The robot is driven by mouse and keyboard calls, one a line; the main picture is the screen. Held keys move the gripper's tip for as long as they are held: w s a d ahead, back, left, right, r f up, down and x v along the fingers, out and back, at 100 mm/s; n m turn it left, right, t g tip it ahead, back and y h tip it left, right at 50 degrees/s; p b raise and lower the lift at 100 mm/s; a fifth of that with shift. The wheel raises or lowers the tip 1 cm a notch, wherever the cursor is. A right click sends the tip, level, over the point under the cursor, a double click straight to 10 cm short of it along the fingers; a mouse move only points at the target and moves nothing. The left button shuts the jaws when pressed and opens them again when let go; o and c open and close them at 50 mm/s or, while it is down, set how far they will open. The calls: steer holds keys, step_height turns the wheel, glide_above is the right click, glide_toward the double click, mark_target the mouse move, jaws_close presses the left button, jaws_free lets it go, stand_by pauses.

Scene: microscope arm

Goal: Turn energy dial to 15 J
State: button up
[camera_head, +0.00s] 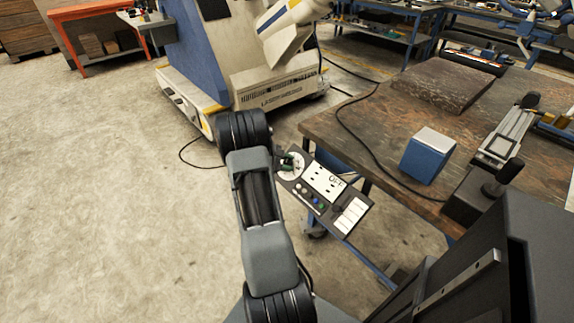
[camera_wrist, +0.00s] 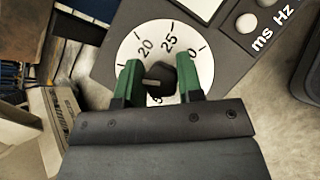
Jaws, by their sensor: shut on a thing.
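The energy dial (camera_wrist: 169,26) is a white disc with a black knob (camera_wrist: 161,78) on a dark control panel. The numbers 20 and 25 show at its top; others are partly covered by my gripper. The knob's pale mark points left, and the scale there is hidden behind my left finger. My gripper (camera_wrist: 161,80) has green fingertips, one on each side of the knob, and is shut on it. In the head view my gripper (camera_head: 289,162) is over the white dial (camera_head: 297,172) at the panel's left end.
The control panel (camera_head: 347,219) also carries white display areas and coloured buttons beside the dial. A brown-topped workbench (camera_head: 378,125) with a blue box (camera_head: 428,155) stands to the right. A laser machine (camera_head: 270,92) stands behind. Open floor lies at left.

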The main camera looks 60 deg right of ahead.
steer(key=shift+m, duration=0.5)
steer(key=o, duration=0.9)
steer(key=shift+o, duration=0.2)
steer(key=p+v, duration=0.1)
steer(key=v, duration=1.3)
steer(key=shift+d, duration=0.15)
